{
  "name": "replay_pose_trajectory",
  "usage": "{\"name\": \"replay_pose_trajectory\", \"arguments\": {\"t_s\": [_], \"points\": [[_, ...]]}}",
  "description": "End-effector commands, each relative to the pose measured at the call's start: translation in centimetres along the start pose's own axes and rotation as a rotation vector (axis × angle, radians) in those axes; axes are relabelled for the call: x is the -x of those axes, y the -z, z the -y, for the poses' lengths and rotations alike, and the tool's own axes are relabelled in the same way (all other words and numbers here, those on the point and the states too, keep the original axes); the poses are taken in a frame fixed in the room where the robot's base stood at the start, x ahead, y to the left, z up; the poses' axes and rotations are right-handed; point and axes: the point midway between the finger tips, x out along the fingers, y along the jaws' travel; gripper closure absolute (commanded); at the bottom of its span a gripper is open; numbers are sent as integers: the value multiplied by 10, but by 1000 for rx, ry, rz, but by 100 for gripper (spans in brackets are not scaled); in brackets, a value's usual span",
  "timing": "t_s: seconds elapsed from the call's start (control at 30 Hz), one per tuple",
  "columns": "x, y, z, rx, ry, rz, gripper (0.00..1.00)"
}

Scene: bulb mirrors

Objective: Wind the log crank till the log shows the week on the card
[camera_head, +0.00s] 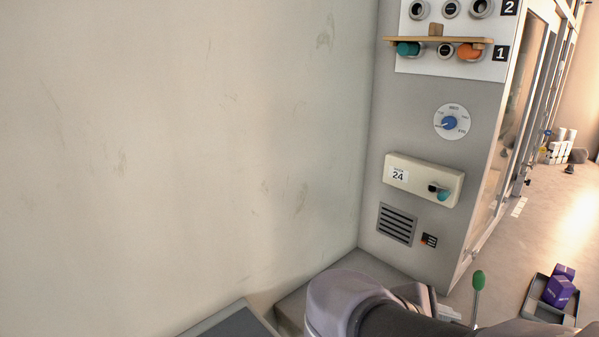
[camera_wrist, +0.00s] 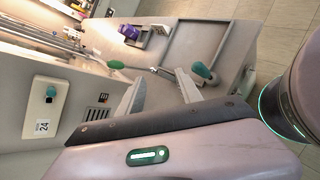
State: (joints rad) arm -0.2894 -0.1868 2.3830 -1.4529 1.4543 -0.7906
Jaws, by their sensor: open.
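The cream box (camera_head: 424,180), on the grey cabinet's front, bears a white label (camera_head: 398,175) reading 24 with small print above it. A small crank with a teal knob (camera_head: 443,195) is at the box's right end, beside a dark part. The box also shows in the wrist view (camera_wrist: 45,108), turned sideways, with its teal knob (camera_wrist: 51,91). My gripper (camera_wrist: 160,82) is open and empty in the wrist view, apart from the box and crank. Its fingertips do not show clearly in the head view. I cannot make out a separate count window on the box.
A blue dial (camera_head: 449,123) and a shelf (camera_head: 438,40) with teal and orange knobs sit above the box; a vent (camera_head: 397,224) is below. A green-tipped rod (camera_head: 478,281) stands near my arm. Purple boxes (camera_head: 560,288) lie in a tray at right. A blank wall fills the left.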

Motion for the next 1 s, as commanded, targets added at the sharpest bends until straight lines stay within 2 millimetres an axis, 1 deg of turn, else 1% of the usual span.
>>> {"name": "replay_pose_trajectory", "arguments": {"t_s": [0.03,0.07,0.1,0.13,0.17,0.2,0.3,0.33,0.4,0.5,1.0], "points": [[3,2,38,-249,143,-119,58],[10,9,59,-413,237,-194,58],[23,22,80,-628,360,-288,58],[35,32,91,-784,449,-354,58],[48,41,98,-931,533,-414,58],[66,52,102,-1108,636,-486,58],[102,68,97,-1440,842,-618,58],[110,71,94,-1507,887,-645,58],[122,73,89,-1611,960,-686,58],[127,75,86,-1657,997,-704,58],[127,75,86,-1650,996,-702,58]]}}
